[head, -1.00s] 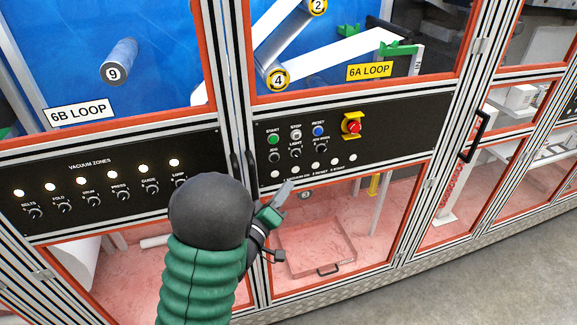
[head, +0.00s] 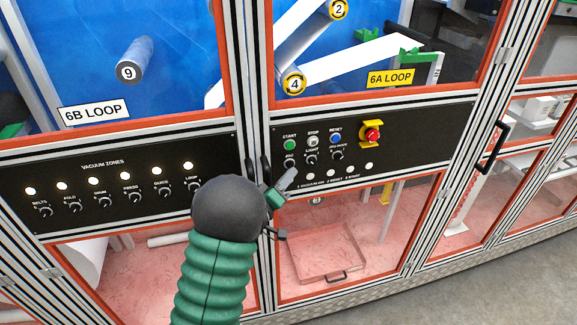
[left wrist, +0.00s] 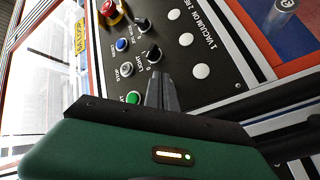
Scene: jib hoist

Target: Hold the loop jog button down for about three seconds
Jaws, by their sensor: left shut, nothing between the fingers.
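The dark control panel (head: 420,141) under the 6A LOOP window carries a small black control labelled JOG (head: 290,161), below the green START button (head: 289,145). My left gripper (head: 289,175) is shut and empty, its tips just below the JOG control in the head view. I cannot tell whether they touch it. In the left wrist view the shut fingers (left wrist: 161,88) point at the panel between the green button (left wrist: 133,98) and a white round lamp or button (left wrist: 202,71). The JOG control does not show there, probably hidden by the fingers. My right gripper is not in view.
Beside JOG are the LIGHT knob (head: 311,158) and JOG MODE knob (head: 337,154). Above are the white STOP (head: 313,142), blue RESET (head: 336,138) and red emergency stop (head: 372,135). Door handles (head: 265,172) stand out left of the panel. A vacuum zones panel (head: 110,185) lies further left.

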